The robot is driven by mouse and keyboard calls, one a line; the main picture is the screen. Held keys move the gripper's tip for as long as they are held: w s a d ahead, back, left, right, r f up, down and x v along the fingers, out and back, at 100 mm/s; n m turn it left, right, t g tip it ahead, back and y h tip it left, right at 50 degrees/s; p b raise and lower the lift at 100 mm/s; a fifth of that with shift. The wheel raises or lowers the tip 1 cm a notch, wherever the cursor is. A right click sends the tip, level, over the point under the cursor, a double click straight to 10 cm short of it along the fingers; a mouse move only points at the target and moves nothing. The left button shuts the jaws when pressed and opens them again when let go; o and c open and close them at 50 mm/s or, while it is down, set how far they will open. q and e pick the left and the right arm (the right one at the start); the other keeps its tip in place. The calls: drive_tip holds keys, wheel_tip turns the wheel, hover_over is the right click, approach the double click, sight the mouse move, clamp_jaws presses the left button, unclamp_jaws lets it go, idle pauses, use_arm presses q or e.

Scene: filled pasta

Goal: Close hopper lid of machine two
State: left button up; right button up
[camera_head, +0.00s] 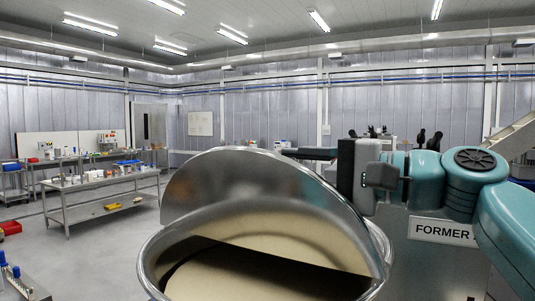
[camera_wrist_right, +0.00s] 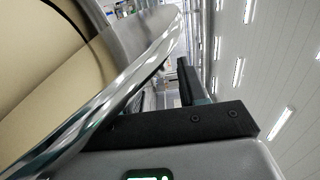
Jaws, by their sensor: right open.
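The hopper (camera_head: 150,262) is a round metal bowl at the bottom centre of the head view, with pale beige filling (camera_head: 270,276) inside. Its shiny round lid (camera_head: 255,185) stands raised and tilted over the bowl, and the bowl's opening shows below it. My right gripper (camera_head: 322,165) is open at the upper right edge of the lid, with a dark finger reaching left behind the lid's edge. In the right wrist view a bright metal rim (camera_wrist_right: 125,83) runs close past the dark finger (camera_wrist_right: 184,82); I cannot tell whether they touch. My left gripper is not in view.
A sign (camera_head: 442,230) reading "FORMER", its end covered by my right arm, is on the grey machine front right of the hopper. A metal workbench (camera_head: 105,184) with small items stands at the left. A red bin (camera_head: 10,228) is at the left edge. Open floor lies left of the hopper.

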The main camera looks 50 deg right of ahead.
sight(252, 194)
drive_tip(key=p+x, duration=0.2)
drive_tip(key=x, duration=0.2)
drive_tip(key=shift+w+d+r, duration=0.1)
drive_tip(key=shift+r, duration=0.05)
drive_tip(key=shift+w+a, duration=0.25)
drive_tip(key=shift+w, duration=0.4)
drive_tip(key=shift+s+d, duration=0.1)
clamp_jaws()
